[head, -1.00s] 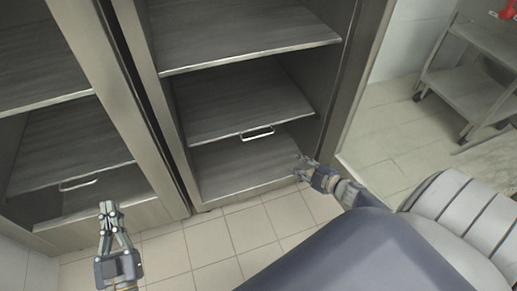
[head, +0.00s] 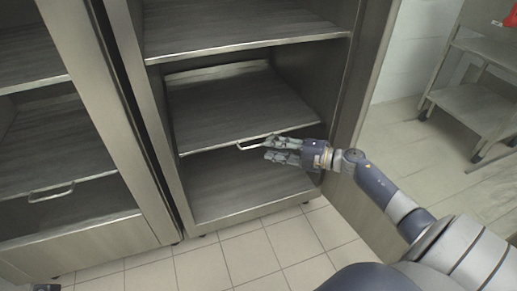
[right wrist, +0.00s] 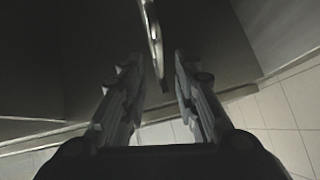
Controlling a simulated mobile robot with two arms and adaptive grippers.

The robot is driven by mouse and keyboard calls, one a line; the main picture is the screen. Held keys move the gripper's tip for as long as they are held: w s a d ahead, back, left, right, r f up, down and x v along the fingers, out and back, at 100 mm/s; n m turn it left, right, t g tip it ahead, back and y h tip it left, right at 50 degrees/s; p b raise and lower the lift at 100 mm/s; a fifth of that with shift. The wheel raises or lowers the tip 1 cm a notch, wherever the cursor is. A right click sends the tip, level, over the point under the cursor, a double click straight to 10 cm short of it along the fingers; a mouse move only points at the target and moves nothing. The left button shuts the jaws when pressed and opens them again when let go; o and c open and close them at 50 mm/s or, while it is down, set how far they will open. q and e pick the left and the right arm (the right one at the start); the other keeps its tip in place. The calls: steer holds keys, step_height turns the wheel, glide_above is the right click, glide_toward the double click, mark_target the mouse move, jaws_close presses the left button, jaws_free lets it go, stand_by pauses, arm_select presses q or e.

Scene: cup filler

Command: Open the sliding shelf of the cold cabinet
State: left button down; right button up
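The cold cabinet stands in the middle of the head view, its front open, with grey shelves inside. The sliding shelf (head: 235,105) has a thin metal handle (head: 256,145) on its front edge. My right gripper (head: 268,148) is at the right end of this handle, fingers pointing left.
A second cabinet with a similar handle (head: 52,192) stands at the left. A metal rack (head: 480,105) stands at the right on the tiled floor. The cabinet's right side post (head: 350,90) is close to my right gripper. The floor in front is clear.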

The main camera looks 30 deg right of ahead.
mark_target(259, 145)
steer(key=b+x, duration=0.1)
steer(key=x, duration=0.4)
steer(key=shift+w+a, duration=0.2)
steer(key=shift+w, duration=0.15)
steer(key=shift+s+f, duration=0.1)
jaws_close()
